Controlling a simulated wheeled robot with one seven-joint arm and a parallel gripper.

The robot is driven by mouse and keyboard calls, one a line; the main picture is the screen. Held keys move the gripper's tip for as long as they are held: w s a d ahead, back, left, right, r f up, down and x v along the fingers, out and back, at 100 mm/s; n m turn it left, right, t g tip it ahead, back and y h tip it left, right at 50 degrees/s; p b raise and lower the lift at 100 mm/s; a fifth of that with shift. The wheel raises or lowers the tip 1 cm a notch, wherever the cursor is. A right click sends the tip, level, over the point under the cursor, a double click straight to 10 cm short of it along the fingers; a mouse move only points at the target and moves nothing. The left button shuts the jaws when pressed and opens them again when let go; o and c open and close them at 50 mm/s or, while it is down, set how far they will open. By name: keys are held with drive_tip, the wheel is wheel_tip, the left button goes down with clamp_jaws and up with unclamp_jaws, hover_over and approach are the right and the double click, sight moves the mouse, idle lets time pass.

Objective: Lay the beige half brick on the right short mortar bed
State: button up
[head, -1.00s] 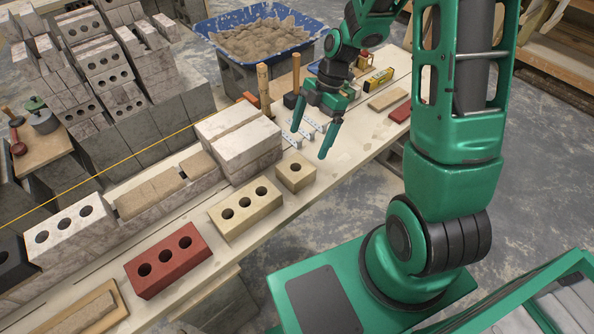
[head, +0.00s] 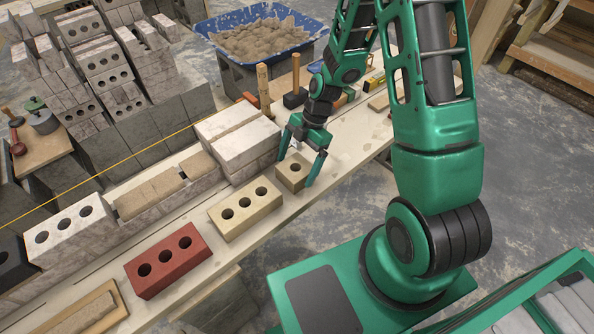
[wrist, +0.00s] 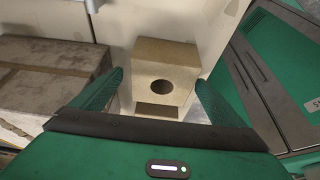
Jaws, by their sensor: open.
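The beige half brick (head: 288,176), with one round hole, sits on the plank in the head view, right of a longer beige brick. It also shows in the wrist view (wrist: 165,60), between the fingers. My gripper (head: 296,170) is open, pointing down with one finger on each side of the half brick. I cannot tell whether either finger touches it. The right short mortar bed (head: 199,165) is a tan strip on the low wall, left of the pale brick stack. A longer mortar bed (head: 150,195) lies to its left.
The pale brick stack (head: 238,150) stands between the short bed and my gripper. A beige three-hole brick (head: 244,222) and a red brick (head: 165,268) lie on the plank. A yellow line (head: 140,152) runs along the wall. Hammers (head: 294,92) stand behind my gripper.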

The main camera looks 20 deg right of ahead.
drive_tip(key=shift+a+f, duration=0.25)
drive_tip(key=shift+f, duration=0.4)
drive_tip(key=shift+c, duration=0.6)
drive_tip(key=c, duration=1.9)
drive_tip(key=shift+r, duration=0.15)
